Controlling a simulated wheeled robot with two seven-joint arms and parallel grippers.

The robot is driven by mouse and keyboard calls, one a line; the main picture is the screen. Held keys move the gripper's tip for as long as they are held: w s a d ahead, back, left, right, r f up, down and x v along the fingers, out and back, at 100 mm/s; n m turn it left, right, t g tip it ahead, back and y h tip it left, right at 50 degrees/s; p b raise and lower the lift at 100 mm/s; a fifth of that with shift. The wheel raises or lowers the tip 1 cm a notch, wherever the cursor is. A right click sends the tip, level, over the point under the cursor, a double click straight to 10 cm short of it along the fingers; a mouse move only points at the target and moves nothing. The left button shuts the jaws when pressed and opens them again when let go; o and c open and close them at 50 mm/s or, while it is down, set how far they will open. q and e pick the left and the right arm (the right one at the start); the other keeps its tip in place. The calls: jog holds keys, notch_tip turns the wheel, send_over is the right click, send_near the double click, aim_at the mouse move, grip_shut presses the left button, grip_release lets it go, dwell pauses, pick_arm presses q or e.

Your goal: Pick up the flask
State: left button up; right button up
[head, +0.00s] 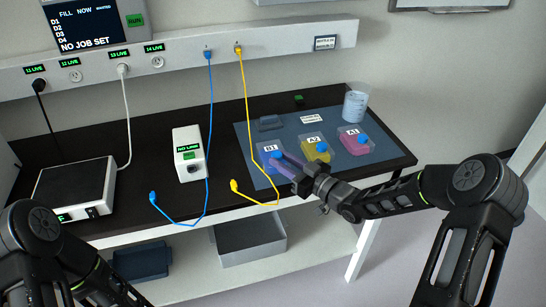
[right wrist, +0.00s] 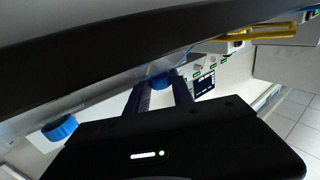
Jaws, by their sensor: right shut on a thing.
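Three flat flasks with blue caps lie on a blue-grey mat (head: 240,128). The flask labelled B1 (head: 267,149) holds violet-blue liquid, the A2 flask (head: 312,138) yellow, and the A1 flask (head: 351,131) pink. My right gripper (head: 280,165) is at the B1 flask, its fingers shut on it by the cap and hiding part of its body. In the right wrist view a blue cap (right wrist: 158,80) shows between the two fingers, and another blue cap (right wrist: 60,127) shows to the left. My left arm shows at the lower left, but its gripper is out of view.
A clear beaker (head: 356,103) stands at the mat's back right. A flat white device (head: 76,190) is farther left. A grey bin (head: 250,238) sits below the dark bench.

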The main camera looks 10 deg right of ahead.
jog(key=shift+r, duration=0.1)
grip_shut()
jog(key=shift+r, duration=0.5)
notch_tip(320, 180, up, 9)
jog(key=b, duration=0.1)
jog(key=shift+b, duration=0.4)
jog(key=shift+o, duration=2.1)
grip_release()
grip_shut()
jog(key=shift+f, duration=0.1)
